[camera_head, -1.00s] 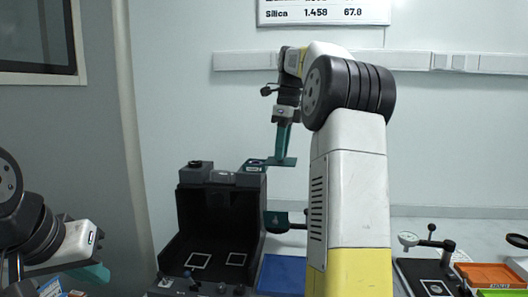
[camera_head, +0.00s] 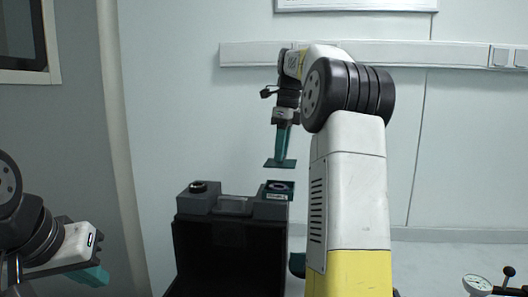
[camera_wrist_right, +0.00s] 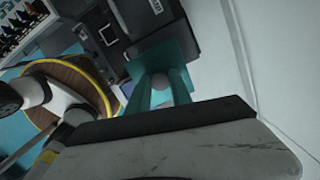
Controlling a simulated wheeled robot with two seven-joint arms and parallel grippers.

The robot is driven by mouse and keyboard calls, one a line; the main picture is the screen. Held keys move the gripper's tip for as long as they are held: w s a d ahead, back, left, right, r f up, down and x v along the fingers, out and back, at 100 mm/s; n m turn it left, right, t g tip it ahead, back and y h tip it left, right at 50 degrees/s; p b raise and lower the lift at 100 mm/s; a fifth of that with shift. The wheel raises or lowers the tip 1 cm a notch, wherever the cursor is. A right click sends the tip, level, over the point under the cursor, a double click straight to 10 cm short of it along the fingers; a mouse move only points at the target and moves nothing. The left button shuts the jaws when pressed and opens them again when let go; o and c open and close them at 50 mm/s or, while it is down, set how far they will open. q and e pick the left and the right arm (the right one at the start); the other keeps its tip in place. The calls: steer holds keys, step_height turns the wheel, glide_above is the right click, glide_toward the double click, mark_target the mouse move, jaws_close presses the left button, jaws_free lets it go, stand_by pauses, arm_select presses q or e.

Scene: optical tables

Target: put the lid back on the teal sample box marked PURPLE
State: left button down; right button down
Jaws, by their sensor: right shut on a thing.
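My right gripper (camera_head: 283,150) is shut on a flat teal lid (camera_head: 274,163) and holds it about level in the air. In the right wrist view the gripper's teal fingers (camera_wrist_right: 161,88) close on the lid's round knob (camera_wrist_right: 158,81), with the lid plate (camera_wrist_right: 172,56) beyond. The open teal box (camera_head: 279,196) sits on the right end of a black housing's top, just below the lid with a gap between. A round purplish item shows inside it; its label is too small to read. My left gripper (camera_head: 92,276) is at lower left, away from the box; its opening is unclear.
The black housing (camera_head: 228,245) has a deep open front and grey blocks on top, one with a black knob (camera_head: 198,187). A dial gauge (camera_head: 477,285) stands at lower right. In the wrist view a round yellow-rimmed table (camera_wrist_right: 75,75) shows at left.

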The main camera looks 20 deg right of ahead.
steer(key=shift+w+f, duration=0.2)
steer(key=shift+w, duration=0.2)
steer(key=shift+f, duration=3)
steer(key=shift+f, duration=0.15)
steer(key=c, duration=0.6)
jaws_free()
steer(key=shift+r, duration=3.5)
steer(key=shift+c, duration=0.4)
jaws_close()
